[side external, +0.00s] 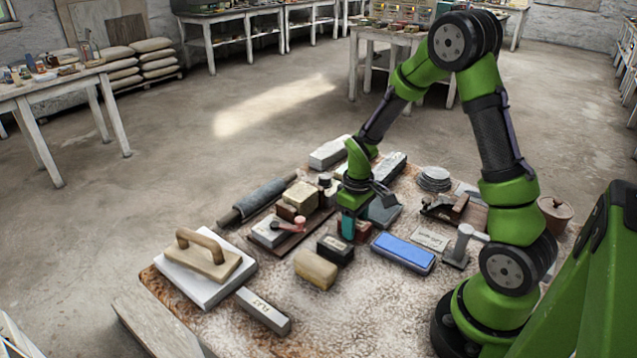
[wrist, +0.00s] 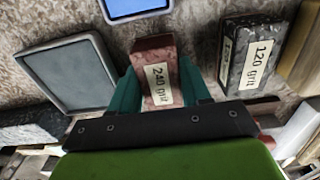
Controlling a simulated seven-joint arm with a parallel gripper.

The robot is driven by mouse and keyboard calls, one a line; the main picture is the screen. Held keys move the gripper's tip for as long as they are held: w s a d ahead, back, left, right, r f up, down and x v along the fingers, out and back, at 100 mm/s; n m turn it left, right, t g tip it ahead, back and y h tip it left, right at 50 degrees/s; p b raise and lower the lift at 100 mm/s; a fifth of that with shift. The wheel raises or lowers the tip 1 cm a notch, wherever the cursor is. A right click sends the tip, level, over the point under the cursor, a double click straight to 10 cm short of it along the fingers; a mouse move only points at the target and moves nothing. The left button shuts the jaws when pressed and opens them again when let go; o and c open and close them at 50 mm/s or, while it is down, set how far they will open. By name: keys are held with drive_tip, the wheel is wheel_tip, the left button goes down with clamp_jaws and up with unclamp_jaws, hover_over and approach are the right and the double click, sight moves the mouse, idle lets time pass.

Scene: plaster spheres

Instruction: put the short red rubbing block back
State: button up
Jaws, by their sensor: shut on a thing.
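The short red rubbing block (wrist: 155,52) is dark red with a white "240 grit" label. It sits between the two teal fingers of my gripper (wrist: 158,72), which is shut on it. In the side view my gripper (side external: 349,222) points down over the middle of the worktop, and a little of the red block (side external: 363,232) shows beside the fingers. I cannot tell whether the block touches the worktop or hangs just above it.
The black "120 grit" block (side external: 335,249) and a tan block (side external: 315,269) are close in front. A blue stone (side external: 403,253) lies to the right, a grey slab (side external: 383,211) behind. A white label card (side external: 430,239) lies further right. Little free room surrounds the gripper.

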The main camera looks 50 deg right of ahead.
drive_tip(key=o, duration=1.1)
drive_tip(key=shift+o, duration=0.2)
wheel_tip(320, 180, up, 12)
drive_tip(key=s+a+r+m+t+y, duration=0.2)
drive_tip(key=s+a+r+m+t, duration=0.2)
drive_tip(key=s+a+r+t, duration=0.3)
drive_tip(key=shift+s+a+r, duration=1.4)
drive_tip(key=shift+a+r, duration=1.05)
drive_tip(key=shift+a, duration=0.9)
